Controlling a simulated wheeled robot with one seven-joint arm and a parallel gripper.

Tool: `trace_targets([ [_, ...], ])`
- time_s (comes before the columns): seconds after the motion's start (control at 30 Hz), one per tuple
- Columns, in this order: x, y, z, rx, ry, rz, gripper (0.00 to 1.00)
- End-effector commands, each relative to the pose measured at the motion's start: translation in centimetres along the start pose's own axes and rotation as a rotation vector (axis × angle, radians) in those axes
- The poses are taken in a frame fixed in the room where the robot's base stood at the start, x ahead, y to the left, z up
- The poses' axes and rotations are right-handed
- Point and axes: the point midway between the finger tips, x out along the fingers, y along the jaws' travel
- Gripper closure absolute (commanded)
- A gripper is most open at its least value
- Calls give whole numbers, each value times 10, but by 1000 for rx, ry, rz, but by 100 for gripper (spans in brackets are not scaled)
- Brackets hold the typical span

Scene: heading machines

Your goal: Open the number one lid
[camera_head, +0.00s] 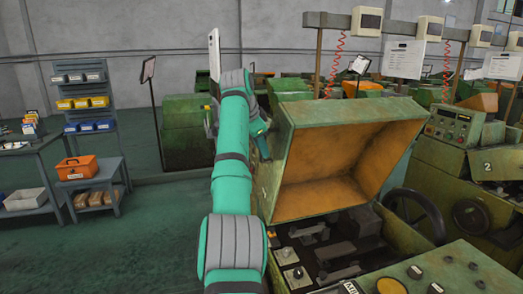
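The lid (335,155) of the nearest machine stands raised and tilted back. It is a worn green box-like cover, and its orange-brown inside faces me. The machine's inner parts (345,245) show below it. I see no clear number one on this machine. My teal arm reaches up along the lid's left side and bends over at the top. My gripper (263,148) is at the lid's upper left edge, small and partly hidden. I cannot tell whether its fingers touch the lid or are open or shut.
A machine marked 2 (487,166) with a handwheel (415,212) stands close on the right. A control panel (425,275) fills the lower right. A blue-grey shelf (95,150) with bins and a workbench (28,170) stand left. Green floor (165,235) lies clear between.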

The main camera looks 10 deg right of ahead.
Motion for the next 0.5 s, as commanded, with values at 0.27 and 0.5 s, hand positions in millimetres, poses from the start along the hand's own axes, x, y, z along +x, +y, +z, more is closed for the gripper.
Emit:
trace_targets([
  [0.27, -54, 0, -2, 1, 1, -2, 69],
  [0.5, -82, -1, 2, -2, -1, -1, 69],
])
